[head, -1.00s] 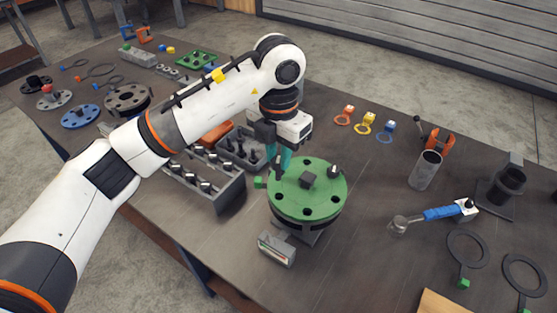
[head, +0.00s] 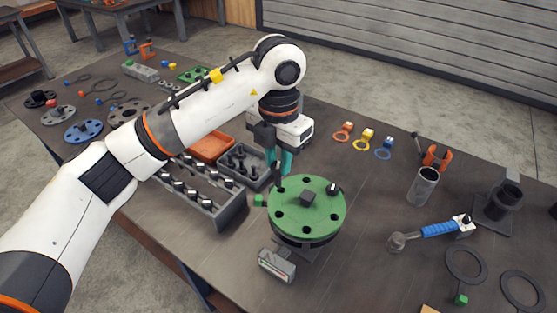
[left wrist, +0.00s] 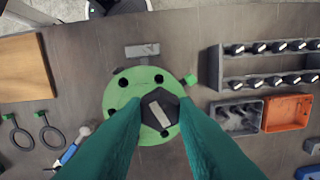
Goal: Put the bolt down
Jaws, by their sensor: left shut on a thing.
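My left gripper (head: 281,168) has teal fingers and is shut on a dark bolt (head: 279,183). It is over the far-left rim of the round green flange (head: 305,219). In the left wrist view, the bolt's hexagonal head (left wrist: 160,107) sits between the fingertips and covers part of the green flange (left wrist: 118,98). I cannot tell whether the bolt's lower end touches the flange. Another bolt (head: 333,188) stands at the flange's right side, and a dark block (head: 307,198) is at its middle. Several flange holes are empty. My right gripper is not in view.
A grey bin (head: 246,165) with bolts and an orange bin (head: 210,148) stand behind the flange. A long grey rack (head: 205,197) is to the left. A small grey gauge box (head: 276,265) lies in front. A metal cup (head: 423,186) and a blue-handled tool (head: 437,229) are right.

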